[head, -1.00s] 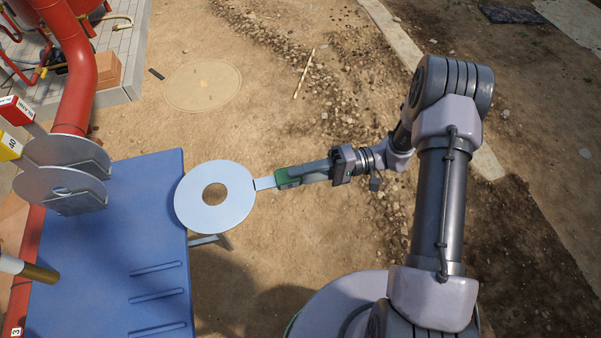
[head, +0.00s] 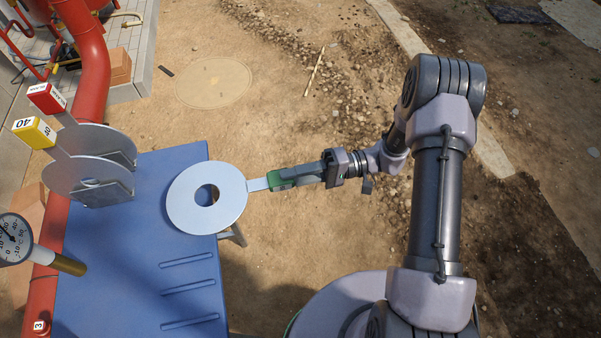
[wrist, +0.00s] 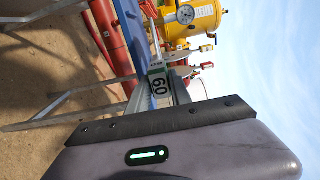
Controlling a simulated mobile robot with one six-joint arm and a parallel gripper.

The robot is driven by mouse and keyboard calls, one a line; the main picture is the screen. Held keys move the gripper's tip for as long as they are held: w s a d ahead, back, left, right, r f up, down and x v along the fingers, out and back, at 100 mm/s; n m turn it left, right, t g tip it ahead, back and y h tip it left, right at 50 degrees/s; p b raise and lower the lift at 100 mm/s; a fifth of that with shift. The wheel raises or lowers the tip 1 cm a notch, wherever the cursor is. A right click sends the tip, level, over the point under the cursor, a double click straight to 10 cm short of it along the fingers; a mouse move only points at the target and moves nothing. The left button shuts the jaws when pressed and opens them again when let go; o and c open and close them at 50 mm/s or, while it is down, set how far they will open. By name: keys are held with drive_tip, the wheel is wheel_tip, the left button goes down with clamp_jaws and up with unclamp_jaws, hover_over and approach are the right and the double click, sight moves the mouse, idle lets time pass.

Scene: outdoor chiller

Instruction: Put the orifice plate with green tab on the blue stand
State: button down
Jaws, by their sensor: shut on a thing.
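The orifice plate (head: 180,203) is a pale metal disc with a central hole and a handle. Its green tab (head: 275,181) is in my gripper (head: 284,178), which is shut on it. The disc looks flat and face up in the head view, overlapping the right edge of the blue stand (head: 120,270); I cannot tell its height above it. In the wrist view the tab (wrist: 158,86) reads 60 between the fingers. The stand's top has several raised slots along its right side.
Two other discs, with a yellow tab (head: 35,132) and a red tab (head: 47,97), stand upright at the stand's far left. A dial gauge (head: 13,240) is at the left edge. Red pipes (head: 92,80) rise behind. Bare dirt lies right of the stand.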

drive_tip(key=s+a+f+b, duration=0.1)
drive_tip(key=a+f+b, duration=0.3)
drive_tip(key=a, duration=0.3)
drive_tip(key=shift+s+a+f, duration=0.4)
drive_tip(key=shift+f, duration=0.2)
drive_tip(key=c, duration=1.1)
unclamp_jaws()
drive_tip(key=shift+o, duration=0.3)
drive_tip(key=o, duration=0.4)
drive_tip(key=shift+d, duration=0.1)
